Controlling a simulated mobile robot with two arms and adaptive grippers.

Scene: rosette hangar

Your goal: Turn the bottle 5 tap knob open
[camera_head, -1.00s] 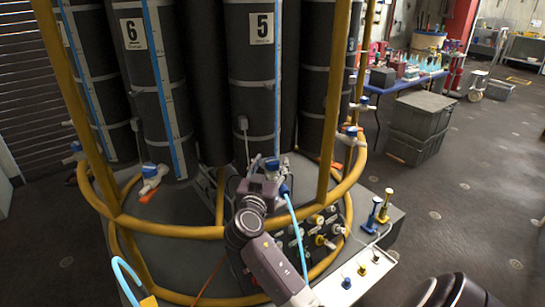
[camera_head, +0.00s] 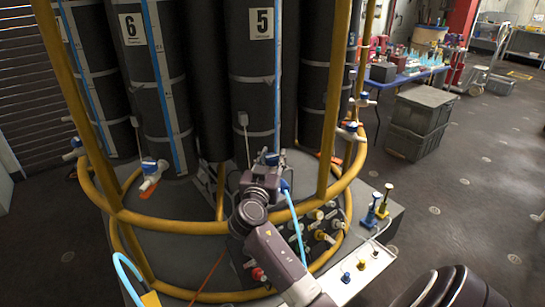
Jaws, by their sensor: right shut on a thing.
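Bottle 5 (camera_head: 252,85) is a tall dark cylinder with a white "5" label and a blue stripe. Its tap has a blue knob (camera_head: 271,158) low at the bottle's foot, just behind the yellow rail. My right gripper (camera_head: 266,169) is at this tap and shut on the knob. The gripper and wrist cover much of the tap, so the handle's angle cannot be told. My left gripper is not in view.
A yellow tubular rail (camera_head: 175,226) rings the bottles, close to my right wrist. Bottle 6 (camera_head: 145,80) and its blue-knobbed tap (camera_head: 151,170) stand to the left. A panel of small valves (camera_head: 318,228) and a light blue hose (camera_head: 297,225) are right of my arm.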

